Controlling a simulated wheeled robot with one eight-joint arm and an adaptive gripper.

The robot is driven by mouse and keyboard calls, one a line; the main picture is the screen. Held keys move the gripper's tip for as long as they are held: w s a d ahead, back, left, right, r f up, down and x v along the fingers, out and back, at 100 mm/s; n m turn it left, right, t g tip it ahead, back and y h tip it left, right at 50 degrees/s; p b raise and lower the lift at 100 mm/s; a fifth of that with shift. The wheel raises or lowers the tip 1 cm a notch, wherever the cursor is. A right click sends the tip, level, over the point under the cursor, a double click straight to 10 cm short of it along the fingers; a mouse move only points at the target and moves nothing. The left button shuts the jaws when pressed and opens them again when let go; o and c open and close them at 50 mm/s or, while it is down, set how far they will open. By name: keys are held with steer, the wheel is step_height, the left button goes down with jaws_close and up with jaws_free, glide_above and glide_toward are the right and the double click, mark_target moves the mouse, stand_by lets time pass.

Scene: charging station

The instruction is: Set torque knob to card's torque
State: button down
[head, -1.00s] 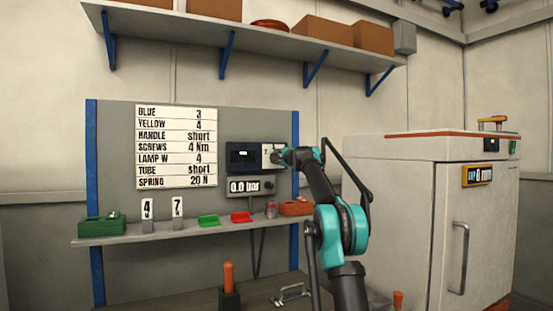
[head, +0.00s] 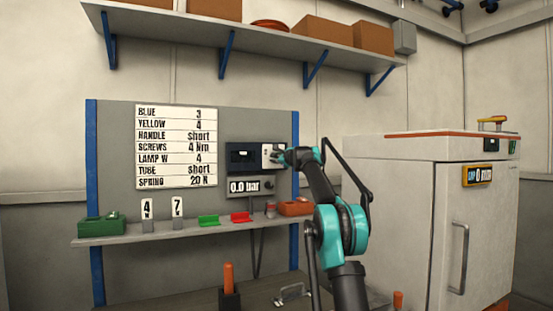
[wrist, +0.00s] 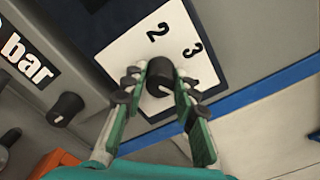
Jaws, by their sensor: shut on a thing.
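The card (head: 176,146) hangs on the grey back panel and its SCREWS line reads 4 Nm. The torque knob (wrist: 160,76) is a black round knob on a white dial plate (wrist: 133,50) in the wrist view. The numbers 2 and 3 show on the plate; other marks are hidden behind my gripper. My gripper (wrist: 160,85) is shut on the knob, with one finger on each side. In the head view my gripper (head: 280,157) is at the right end of the black unit (head: 243,156) and hides the knob. The knob's pointer is not clear.
A second black knob (wrist: 66,109) sits beside the bar display (head: 250,186). The narrow shelf (head: 150,235) below holds a green box (head: 101,227), number tags, green and red holders and an orange bin (head: 296,208). A white cabinet (head: 400,215) stands at the right.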

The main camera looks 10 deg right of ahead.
stand_by(0.4)
steer(key=c, duration=1.2)
jaws_free()
steer(key=v, duration=1.2)
